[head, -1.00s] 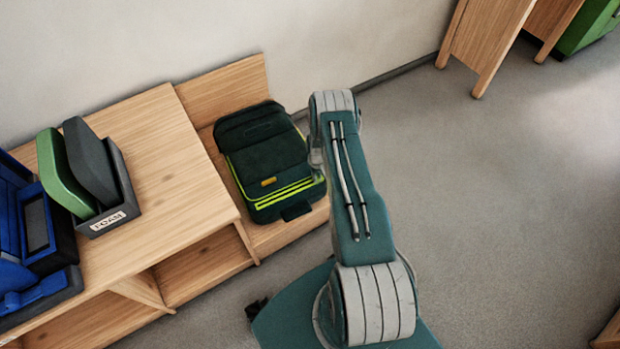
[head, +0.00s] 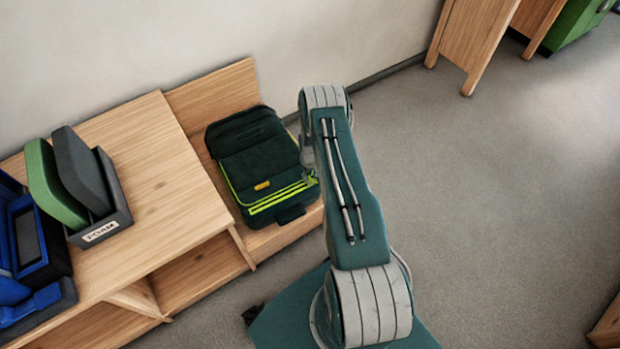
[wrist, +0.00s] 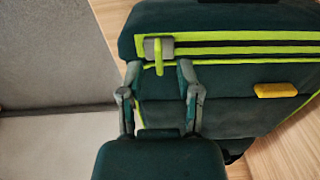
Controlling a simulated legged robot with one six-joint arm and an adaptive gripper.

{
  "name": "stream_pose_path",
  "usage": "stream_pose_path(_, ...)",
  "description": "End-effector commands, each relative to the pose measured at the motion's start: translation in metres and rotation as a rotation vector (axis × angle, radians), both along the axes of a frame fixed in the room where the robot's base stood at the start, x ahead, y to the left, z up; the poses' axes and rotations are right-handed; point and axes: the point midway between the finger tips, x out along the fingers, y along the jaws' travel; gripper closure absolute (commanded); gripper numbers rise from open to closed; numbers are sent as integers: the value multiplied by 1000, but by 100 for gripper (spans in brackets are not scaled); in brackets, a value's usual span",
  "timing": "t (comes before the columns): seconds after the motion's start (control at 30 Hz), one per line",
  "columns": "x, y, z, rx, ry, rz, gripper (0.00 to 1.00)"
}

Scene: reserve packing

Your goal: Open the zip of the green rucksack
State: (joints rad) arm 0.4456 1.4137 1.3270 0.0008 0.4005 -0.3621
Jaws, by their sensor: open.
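The dark green rucksack (head: 258,160) lies on the low wooden shelf, with bright yellow-green trim and a small yellow tab (head: 262,186). In the wrist view the rucksack (wrist: 240,110) fills the right side. Its zip (wrist: 250,44) is a dark line between yellow-green bands. A grey zip slider with a yellow-green pull (wrist: 158,56) sits at the zip's left end. My gripper (wrist: 157,74) is open, with its fingertips on either side of the hanging pull. I cannot tell whether they touch it. In the head view my arm hides the gripper.
A wooden bench (head: 165,185) stands left of the rucksack, with a grey foam box (head: 119,214) holding green and grey panels. Blue cases (head: 30,235) lie at the far left. The grey floor (head: 480,200) at right is open.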

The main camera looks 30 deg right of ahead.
Motion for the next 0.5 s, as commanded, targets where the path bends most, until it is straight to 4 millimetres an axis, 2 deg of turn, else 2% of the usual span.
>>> stream_pose_path(0.03,1,0,11,-1,-2,0,56)
stream_pose_path(0.3,1,-1,62,-1,-2,0,56)
stream_pose_path(0.5,1,0,88,0,1,0,56)
